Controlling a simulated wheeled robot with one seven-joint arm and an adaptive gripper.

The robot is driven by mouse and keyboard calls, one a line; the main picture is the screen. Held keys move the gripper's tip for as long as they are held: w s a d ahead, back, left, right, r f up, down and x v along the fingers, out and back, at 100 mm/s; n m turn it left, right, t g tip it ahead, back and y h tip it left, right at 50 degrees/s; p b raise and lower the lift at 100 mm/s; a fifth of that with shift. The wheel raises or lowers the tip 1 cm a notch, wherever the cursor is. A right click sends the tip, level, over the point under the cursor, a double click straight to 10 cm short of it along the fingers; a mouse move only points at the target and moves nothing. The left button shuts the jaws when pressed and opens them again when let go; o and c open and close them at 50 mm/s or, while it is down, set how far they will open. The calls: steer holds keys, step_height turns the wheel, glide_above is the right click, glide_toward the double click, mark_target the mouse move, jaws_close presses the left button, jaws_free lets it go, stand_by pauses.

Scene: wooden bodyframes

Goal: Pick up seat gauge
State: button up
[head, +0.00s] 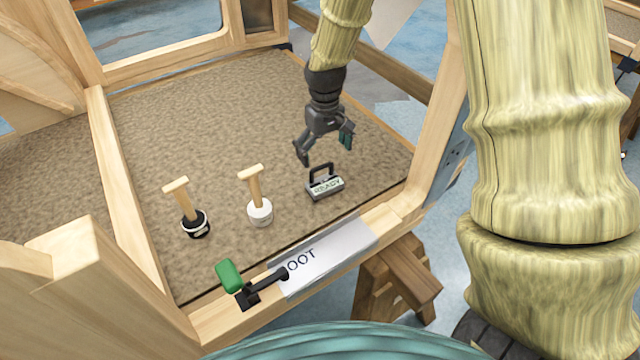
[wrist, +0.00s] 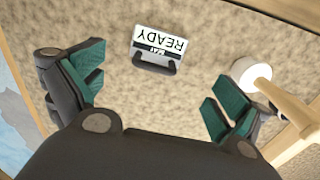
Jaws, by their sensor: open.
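The seat gauge (head: 325,186) is a small grey block with a dark loop handle and a label reading READY. It sits on the brown carpeted floor of the wooden frame, near the front sill. In the wrist view the gauge (wrist: 157,47) lies between and beyond the fingertips, label upside down, with SEAT in small letters. My gripper (head: 325,150) is open and empty above the gauge, pointing down, apart from it. Its teal-padded fingers (wrist: 158,95) are spread wide to either side in the wrist view.
A white-based tool with a wooden T-handle (head: 259,210) stands left of the gauge, and a black-based one (head: 195,222) farther left. A wooden post (head: 440,120) rises at right. Carpet behind is clear.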

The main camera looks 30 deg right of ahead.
steer(key=f, duration=0.2)
glide_above(325, 182)
steer(key=f, duration=0.4)
steer(key=shift+w+a+f, duration=0.15)
steer(key=shift+w+a, duration=0.1)
steer(key=shift+w, duration=0.05)
steer(key=shift+s+d+f, duration=0.1)
steer(key=shift+s+f, duration=0.05)
steer(key=shift+f, duration=1.3)
steer(key=shift+s+d+f, duration=0.1)
steer(key=shift+f, duration=1.3)
steer(key=shift+c, duration=0.2)
steer(key=c, duration=0.9)
